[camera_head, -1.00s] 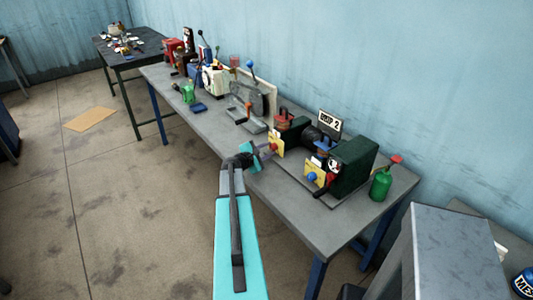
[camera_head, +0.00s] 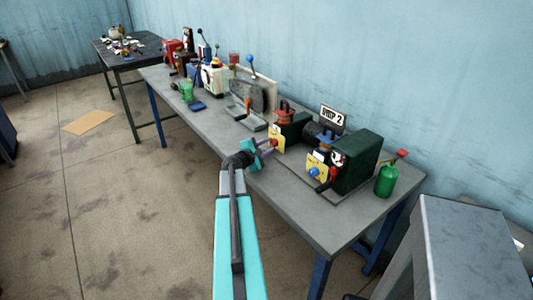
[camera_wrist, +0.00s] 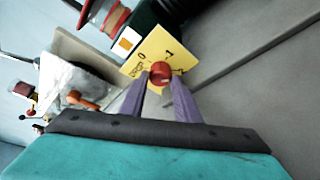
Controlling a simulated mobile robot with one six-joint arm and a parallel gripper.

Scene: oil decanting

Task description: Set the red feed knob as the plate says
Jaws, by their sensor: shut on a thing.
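The red feed knob (camera_wrist: 160,71) sits on a yellow plate (camera_wrist: 178,48) with black marks, among them a 0 and a 1. In the head view the yellow plate (camera_head: 277,140) is on the front of a dark green machine block on the bench. My gripper (camera_wrist: 160,82) has its two purple fingers on either side of the knob and is shut on it. The gripper (camera_head: 271,144) also shows at the plate in the head view. The knob's pointer setting is too small to read.
A second yellow plate with a blue knob (camera_head: 314,172) is to the right on the same unit, below a sign (camera_head: 333,118) that seems to read "DRIP 2". A green oil can (camera_head: 386,180) stands at the bench's right. An orange-handled lever (camera_wrist: 82,100) is left of my fingers.

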